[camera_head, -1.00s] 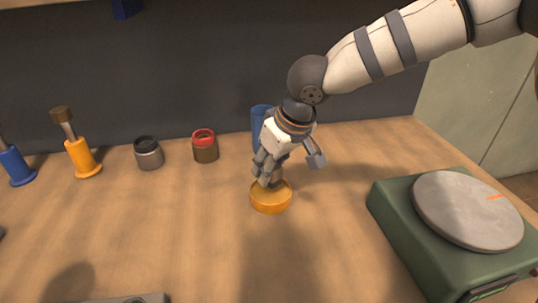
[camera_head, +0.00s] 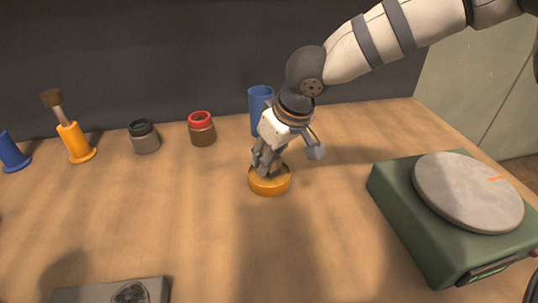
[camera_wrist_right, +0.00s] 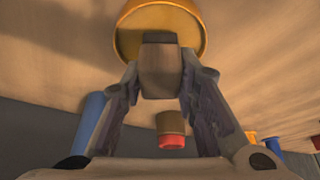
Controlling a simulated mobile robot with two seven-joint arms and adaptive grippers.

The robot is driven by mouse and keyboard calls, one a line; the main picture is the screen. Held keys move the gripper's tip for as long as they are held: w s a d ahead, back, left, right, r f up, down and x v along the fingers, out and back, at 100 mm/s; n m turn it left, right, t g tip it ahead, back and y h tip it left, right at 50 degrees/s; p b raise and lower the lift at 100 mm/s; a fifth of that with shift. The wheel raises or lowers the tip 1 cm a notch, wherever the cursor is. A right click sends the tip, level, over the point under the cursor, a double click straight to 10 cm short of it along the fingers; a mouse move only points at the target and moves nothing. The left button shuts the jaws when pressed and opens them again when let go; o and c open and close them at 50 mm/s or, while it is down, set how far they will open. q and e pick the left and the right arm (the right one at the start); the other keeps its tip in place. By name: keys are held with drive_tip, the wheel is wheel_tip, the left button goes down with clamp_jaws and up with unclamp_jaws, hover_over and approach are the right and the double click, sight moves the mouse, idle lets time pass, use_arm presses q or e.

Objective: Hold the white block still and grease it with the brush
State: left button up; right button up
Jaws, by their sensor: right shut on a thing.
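My right gripper (camera_head: 266,165) is over a round orange-yellow dish (camera_head: 270,184) on the table. Its fingers are shut on a grey-brown piece (camera_wrist_right: 160,68) that stands up from the dish; the piece may be the brush's handle, but I cannot tell. In the right wrist view the dish (camera_wrist_right: 185,15) lies just beyond the fingertips, behind the piece. The fingers hide most of the piece in the head view. I make out no white block in either view. My left gripper is not in view.
A green box with a round grey plate (camera_head: 468,192) stands at the right. Behind are a blue cup (camera_head: 261,100), a red-topped jar (camera_head: 202,130), a black-topped jar (camera_head: 144,137), and an orange stand (camera_head: 75,141) and blue stand (camera_head: 11,152). A grey plate (camera_head: 78,295) lies front left.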

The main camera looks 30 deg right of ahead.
sight(264, 151)
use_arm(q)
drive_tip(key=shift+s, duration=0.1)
use_arm(e)
drive_tip(key=shift+f, duration=0.45)
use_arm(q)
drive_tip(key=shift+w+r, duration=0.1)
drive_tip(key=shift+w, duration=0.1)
use_arm(e)
drive_tip(key=shift+f, duration=0.15)
idle(1.3)
wheel_tip(264, 151, up, 5)
drive_tip(key=shift+r+p, duration=0.1)
drive_tip(key=shift+p, duration=0.6)
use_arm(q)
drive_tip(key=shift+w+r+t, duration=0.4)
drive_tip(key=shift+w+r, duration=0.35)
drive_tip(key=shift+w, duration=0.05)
use_arm(e)
drive_tip(key=shift+r, duration=1)
